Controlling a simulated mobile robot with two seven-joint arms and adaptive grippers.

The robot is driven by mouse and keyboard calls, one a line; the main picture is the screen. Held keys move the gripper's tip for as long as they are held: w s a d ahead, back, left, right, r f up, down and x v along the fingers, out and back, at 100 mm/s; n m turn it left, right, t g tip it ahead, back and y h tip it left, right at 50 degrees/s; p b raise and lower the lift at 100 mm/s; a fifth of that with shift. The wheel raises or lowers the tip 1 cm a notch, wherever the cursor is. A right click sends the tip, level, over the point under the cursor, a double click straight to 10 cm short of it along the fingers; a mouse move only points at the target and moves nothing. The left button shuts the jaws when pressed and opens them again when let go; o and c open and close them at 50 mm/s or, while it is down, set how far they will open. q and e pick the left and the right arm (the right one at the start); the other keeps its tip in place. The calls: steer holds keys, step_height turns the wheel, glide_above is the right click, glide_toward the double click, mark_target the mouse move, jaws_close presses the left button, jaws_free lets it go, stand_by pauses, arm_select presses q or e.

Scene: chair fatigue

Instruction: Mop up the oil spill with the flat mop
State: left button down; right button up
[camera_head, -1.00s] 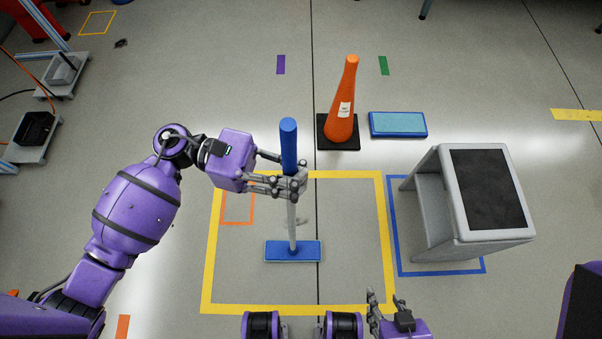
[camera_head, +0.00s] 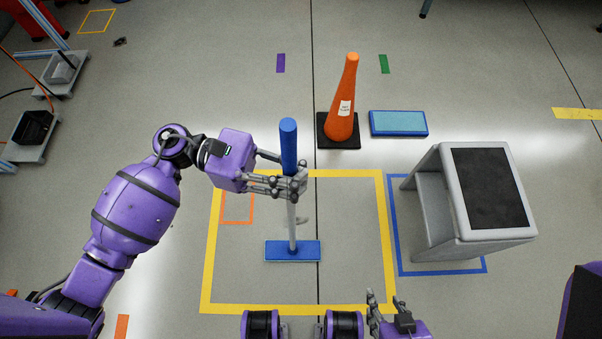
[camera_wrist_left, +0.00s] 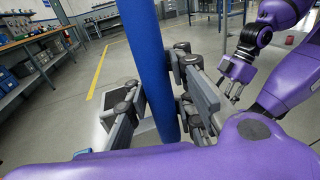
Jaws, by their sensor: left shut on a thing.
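The flat mop (camera_head: 292,225) stands nearly upright, with a blue grip, a pale pole and a flat blue head on the floor inside the yellow floor square (camera_head: 380,240). The blue grip (camera_wrist_left: 150,65) also runs between the fingers in the left wrist view. My right gripper (camera_head: 385,303) is at the bottom of the head view, open and empty; it also shows in the left wrist view (camera_wrist_left: 235,80). I cannot make out a clear oil spill; a small grey mark shows beside the pole.
An orange cone (camera_head: 346,105) on a black base stands behind the yellow square, with a blue flat tray-like box (camera_head: 398,123) to its right. A grey stand with a dark top (camera_head: 488,188) stands in the blue square at right. Floor around the mop head is clear.

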arm_select(q)
steer(key=shift+f+b, duration=0.25)
steer(key=shift+b, duration=0.1)
arm_select(e)
steer(key=shift+s+f, duration=0.2)
steer(key=shift+f, duration=0.25)
arm_select(q)
steer(key=shift+w, duration=0.1)
arm_select(e)
steer(key=shift+s+f, duration=0.1)
arm_select(q)
steer(key=w+b, duration=1)
steer(key=w, duration=0.3)
steer(key=shift+w+d+b, duration=0.3)
steer(key=shift+d, duration=0.1)
arm_select(e)
steer(key=s+f+g, duration=0.1)
steer(key=s+f, duration=0.2)
steer(key=f, duration=0.7)
steer(key=shift+s+f, duration=0.15)
steer(key=shift+f, duration=0.15)
